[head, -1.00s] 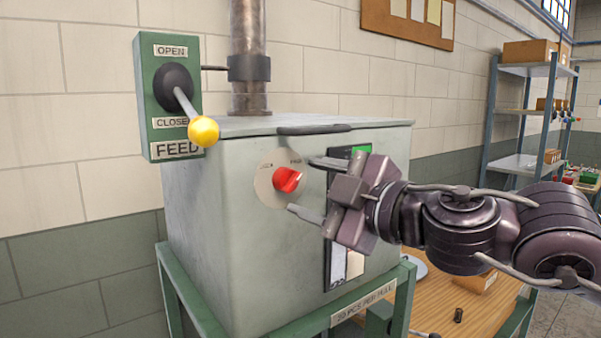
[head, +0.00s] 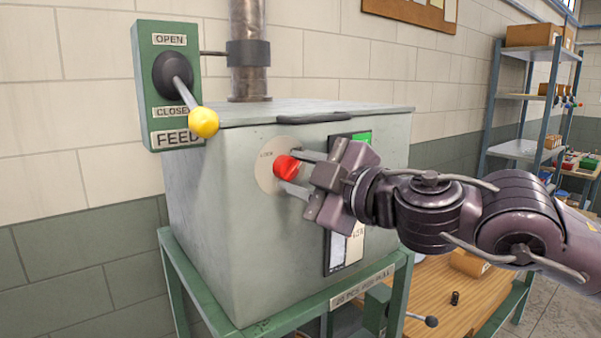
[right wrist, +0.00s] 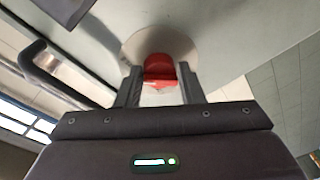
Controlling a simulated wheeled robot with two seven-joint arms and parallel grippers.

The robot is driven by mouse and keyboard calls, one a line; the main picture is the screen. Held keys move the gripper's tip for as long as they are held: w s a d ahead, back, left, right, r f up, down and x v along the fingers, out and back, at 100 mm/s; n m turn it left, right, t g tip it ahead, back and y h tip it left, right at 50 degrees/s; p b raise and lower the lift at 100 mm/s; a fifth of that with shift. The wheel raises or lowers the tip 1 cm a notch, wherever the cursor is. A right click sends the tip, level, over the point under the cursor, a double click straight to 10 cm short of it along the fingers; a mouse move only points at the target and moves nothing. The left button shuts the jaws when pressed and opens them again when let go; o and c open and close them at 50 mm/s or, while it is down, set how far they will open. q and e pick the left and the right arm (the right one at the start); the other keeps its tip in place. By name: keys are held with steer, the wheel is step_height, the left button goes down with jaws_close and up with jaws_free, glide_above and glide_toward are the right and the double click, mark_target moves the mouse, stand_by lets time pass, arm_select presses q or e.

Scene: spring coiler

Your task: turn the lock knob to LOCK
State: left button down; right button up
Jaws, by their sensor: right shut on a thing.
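The red lock knob (head: 286,167) sits on a round pale plate (head: 268,173) on the front of the grey-green machine box (head: 215,200). A small label at the plate's upper left seems to read LOCK; the right side of the plate is hidden by my gripper. My right gripper (head: 289,172) is shut on the knob, one finger above it and one below. In the right wrist view the knob (right wrist: 159,72) shows between the two fingers. My left gripper is not in view.
A green FEED panel (head: 143,95) with a yellow-tipped lever (head: 204,122) is at the left. A dark handle (head: 313,118) lies along the lid's front edge. A display panel (head: 336,256) is right of the knob. A wooden table (head: 440,295) stands below right.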

steer(key=n+b, duration=0.2)
steer(key=shift+n, duration=0.4)
steer(key=n+b, duration=0.1)
steer(key=n, duration=0.2)
steer(key=n+h+b, duration=0.1)
steer(key=n, duration=0.1)
steer(key=shift+r+b, duration=0.25)
steer(key=shift+b, duration=0.1)
steer(key=n+b, duration=0.1)
steer(key=n, duration=0.3)
steer(key=shift+r+h+b, duration=0.1)
steer(key=shift+h+b, duration=0.2)
steer(key=shift+s+a+n+h+b, duration=0.15)
steer(key=shift+n+b, duration=0.25)
steer(key=shift+n, duration=0.8)
steer(key=shift+w+n+h+b, duration=0.1)
steer(key=shift+n+h+b, duration=0.2)
steer(key=shift+n, duration=0.9)
steer(key=o, duration=0.9)
steer(key=shift+o, duration=0.2)
